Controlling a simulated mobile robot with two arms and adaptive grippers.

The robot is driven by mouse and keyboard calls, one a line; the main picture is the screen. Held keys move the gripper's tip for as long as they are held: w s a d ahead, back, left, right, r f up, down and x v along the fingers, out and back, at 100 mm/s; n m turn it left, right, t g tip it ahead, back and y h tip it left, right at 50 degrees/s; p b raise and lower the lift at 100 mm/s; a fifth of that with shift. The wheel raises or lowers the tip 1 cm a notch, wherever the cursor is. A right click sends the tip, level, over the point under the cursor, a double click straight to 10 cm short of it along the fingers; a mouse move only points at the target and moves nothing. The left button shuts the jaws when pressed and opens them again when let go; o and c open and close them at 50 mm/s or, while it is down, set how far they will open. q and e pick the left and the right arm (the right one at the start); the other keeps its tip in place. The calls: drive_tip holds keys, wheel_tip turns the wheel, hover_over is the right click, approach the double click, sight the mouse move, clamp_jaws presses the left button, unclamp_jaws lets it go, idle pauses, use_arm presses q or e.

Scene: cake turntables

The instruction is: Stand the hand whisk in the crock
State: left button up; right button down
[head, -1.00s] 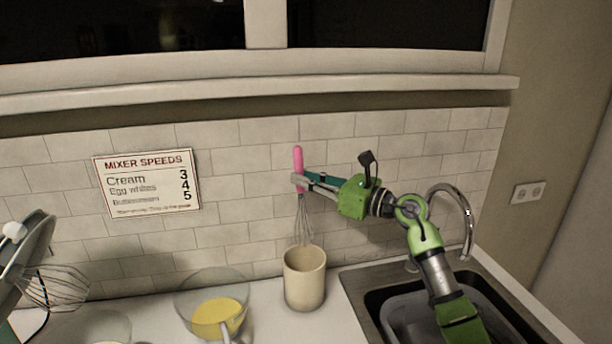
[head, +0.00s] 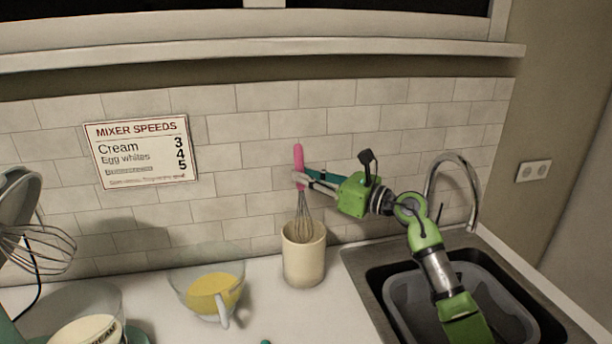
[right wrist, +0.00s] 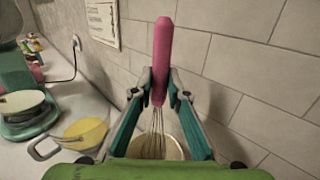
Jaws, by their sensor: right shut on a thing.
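The hand whisk has a pink handle (head: 299,160) and a wire head (head: 304,216). It is upright over the cream crock (head: 303,262), with its lower wires at the crock's mouth; how deep they reach is hidden by the crock wall. My right gripper (head: 301,182) is shut on the whisk handle. In the right wrist view the pink handle (right wrist: 162,55) stands between my right gripper's fingers (right wrist: 159,92), and the wires hang down toward the open crock (right wrist: 174,150). My left gripper is not in view.
A glass bowl of yellow batter (head: 212,290) stands left of the crock. A sink (head: 440,290) lies to the right. A stand mixer whisk (head: 38,250) and a bowl (head: 90,318) are at far left. The tiled wall (head: 240,160) is close behind.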

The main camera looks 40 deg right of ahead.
sight(307, 205)
drive_tip(key=shift+f+b, duration=3.25)
drive_tip(key=shift+f, duration=0.65)
drive_tip(key=c, duration=1.9)
unclamp_jaws()
drive_tip(key=shift+s, duration=0.15)
drive_tip(key=v, duration=1.1)
drive_tip(key=shift+s, duration=0.4)
